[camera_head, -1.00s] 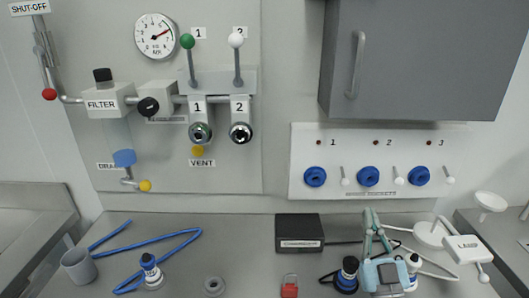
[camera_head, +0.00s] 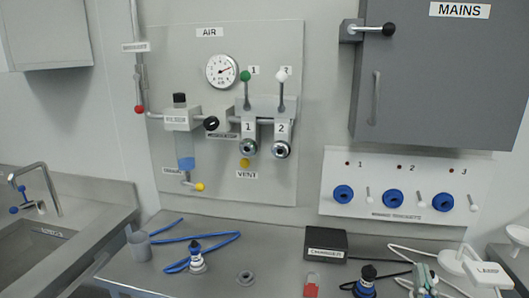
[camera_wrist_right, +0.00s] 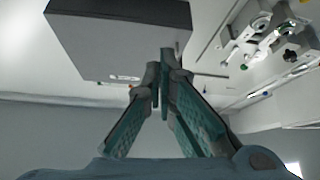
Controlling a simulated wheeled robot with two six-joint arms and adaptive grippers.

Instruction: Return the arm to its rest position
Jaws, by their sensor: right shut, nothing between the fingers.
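My right gripper (camera_head: 424,281) shows at the bottom right of the head view, above the steel bench near the black-and-blue plug (camera_head: 366,280). Its fingers are together with nothing between them. In the right wrist view the gripper (camera_wrist_right: 163,75) has its teal-padded fingers meeting at the tips. The grey cabinet (camera_wrist_right: 120,40) is beyond the fingers in that view. The rest of my right arm is below the picture edge. My left gripper is not in view.
The bench (camera_head: 300,285) carries a charger box (camera_head: 325,244), a red padlock (camera_head: 311,284), a blue hose (camera_head: 205,250), a grey cup (camera_head: 139,246) and a white lamp (camera_head: 487,274). The socket panel (camera_head: 400,190) and grey cabinet (camera_head: 440,80) are on the wall behind. A sink (camera_head: 40,245) is at left.

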